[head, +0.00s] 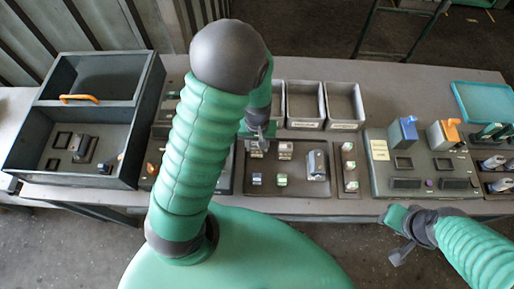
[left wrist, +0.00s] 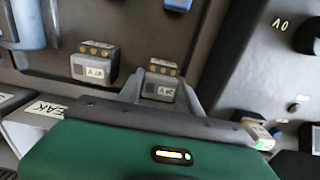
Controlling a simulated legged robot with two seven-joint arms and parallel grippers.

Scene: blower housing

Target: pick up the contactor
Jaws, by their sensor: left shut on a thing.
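My left gripper (head: 259,138) is over the back left of a dark tray (head: 298,190). In the left wrist view my left gripper (left wrist: 161,97) has its fingers either side of a small grey block with brass terminals and a white label, which I take for the contactor (left wrist: 159,90). The gripper is shut on it. In the head view the contactor (head: 258,148) is partly hidden under the gripper; I cannot tell whether it is clear of the tray. A similar block (left wrist: 94,62) stands beside it. My right gripper (head: 398,236) is open and empty, off the table's front edge.
The tray also holds small blocks (head: 281,180) and a larger grey-blue device (head: 317,165). Grey bins (head: 343,104) stand behind. A deep dark box (head: 110,178) is at left. A panel with blue and orange handles (head: 404,131) and a teal tray (head: 485,102) are at right.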

